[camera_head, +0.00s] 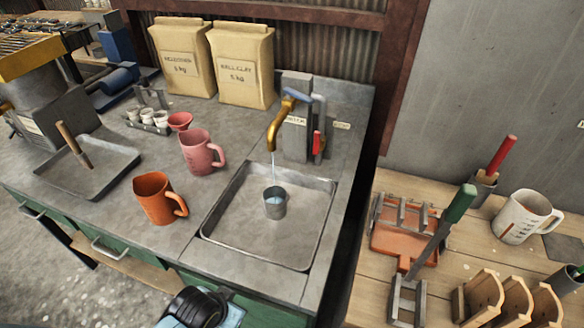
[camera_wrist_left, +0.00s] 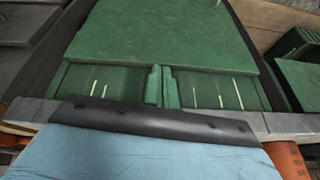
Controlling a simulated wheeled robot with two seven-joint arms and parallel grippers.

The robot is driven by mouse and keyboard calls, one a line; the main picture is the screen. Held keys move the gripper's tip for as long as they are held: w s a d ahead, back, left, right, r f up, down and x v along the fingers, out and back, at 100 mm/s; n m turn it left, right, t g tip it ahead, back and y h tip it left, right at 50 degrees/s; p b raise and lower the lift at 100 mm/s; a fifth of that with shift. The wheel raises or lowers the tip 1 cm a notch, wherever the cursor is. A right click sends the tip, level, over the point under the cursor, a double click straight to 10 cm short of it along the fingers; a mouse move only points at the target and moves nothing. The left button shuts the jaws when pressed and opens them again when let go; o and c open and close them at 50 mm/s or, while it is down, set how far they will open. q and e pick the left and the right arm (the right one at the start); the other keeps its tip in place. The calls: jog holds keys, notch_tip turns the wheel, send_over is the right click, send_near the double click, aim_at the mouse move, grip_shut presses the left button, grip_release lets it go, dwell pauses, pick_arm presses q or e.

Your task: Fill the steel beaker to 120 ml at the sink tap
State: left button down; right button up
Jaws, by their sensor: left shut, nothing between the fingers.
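The steel beaker (camera_head: 274,208) stands upright in the shallow metal sink basin (camera_head: 230,240), under the spout. The brass tap (camera_head: 275,132) is running, and a thin stream falls into the beaker. Bluish water shows inside, but the level and any marks are too small to read. A blue handle (camera_head: 290,94) sits on top of the tap. My left gripper's fingers (camera_wrist_left: 161,72) are together and empty in the left wrist view, away from the beaker. My right gripper is in neither view.
An orange jug (camera_head: 158,199) and a pink jug (camera_head: 199,153) stand left of the basin. A grey tray (camera_head: 110,163) lies farther left. Two paper bags (camera_head: 242,66) stand behind. The wooden table (camera_head: 390,184) on the right holds a white jug (camera_head: 520,215), racks and a green-handled tool.

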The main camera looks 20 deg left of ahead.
pick_arm(q)
notch_tip(320, 180, up, 8)
jog(key=w+t, duration=0.1)
jog(key=w, duration=0.1)
jog(key=w+r+t, duration=0.1)
jog(key=w+r, duration=0.1)
jog(key=w, duration=0.1)
jog(key=w+a+r+t, duration=0.1)
jog(key=w+t, duration=0.1)
jog(key=w, duration=0.1)
jog(key=w+r+t+p, duration=0.1)
jog(key=w+r, duration=0.1)
jog(key=w, duration=0.2)
jog(key=shift+a+r, duration=0.35)
jog(key=w+r+t+h, duration=0.2)
jog(key=w+r+t, duration=0.2)
jog(key=w+r, duration=0.25)
jog(key=m+t+h, duration=0.3)
jog(key=m+h, duration=0.1)
jog(key=h, duration=0.2)
send_near(304, 101)
jog(key=p+x, duration=0.2)
jog(key=x, duration=0.5)
jog(key=shift+a, duration=0.1)
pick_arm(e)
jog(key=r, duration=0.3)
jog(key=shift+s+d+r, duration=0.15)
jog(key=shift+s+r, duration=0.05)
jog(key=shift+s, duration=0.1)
